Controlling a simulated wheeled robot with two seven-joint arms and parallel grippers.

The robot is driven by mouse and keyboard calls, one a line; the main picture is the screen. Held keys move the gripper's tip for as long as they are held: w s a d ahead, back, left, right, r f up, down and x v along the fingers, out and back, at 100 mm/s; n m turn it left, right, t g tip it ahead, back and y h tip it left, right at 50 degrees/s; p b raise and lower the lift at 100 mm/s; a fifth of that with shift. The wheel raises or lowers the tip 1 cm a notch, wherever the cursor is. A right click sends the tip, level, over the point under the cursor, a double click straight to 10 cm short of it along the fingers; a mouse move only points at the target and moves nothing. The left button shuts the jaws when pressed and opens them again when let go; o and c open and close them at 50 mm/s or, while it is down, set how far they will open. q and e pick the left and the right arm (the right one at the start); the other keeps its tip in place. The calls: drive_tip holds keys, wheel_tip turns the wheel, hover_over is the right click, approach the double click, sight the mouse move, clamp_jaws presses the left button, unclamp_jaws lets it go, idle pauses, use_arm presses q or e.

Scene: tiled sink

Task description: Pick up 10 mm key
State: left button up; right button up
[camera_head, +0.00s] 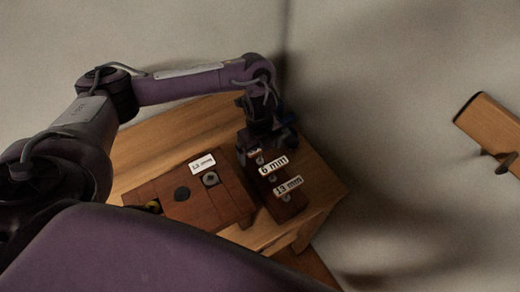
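A dark wooden key holder (291,211) stands on the right part of a wooden table. It carries white labels reading "6 mm" (273,166) and "13 mm" (288,186), with small grey pieces beside them. A further label at its far end is partly covered and I cannot read it. No 10 mm key can be made out. My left gripper (266,150) points down over the far end of this holder. Its fingers are dark and small, so their opening and any grip or contact are unclear. My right gripper is out of view.
A reddish-brown wooden block (225,205) lies left of the holder, with a label (202,163), a round dark spot and a grey fitting. The wooden table (318,182) ends close to the right. Another wooden piece (490,130) is at the far right, with open floor between.

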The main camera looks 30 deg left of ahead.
use_arm(q)
drive_tip(key=c, duration=0.9)
drive_tip(key=shift+o, duration=0.2)
drive_tip(key=shift+r, duration=0.15)
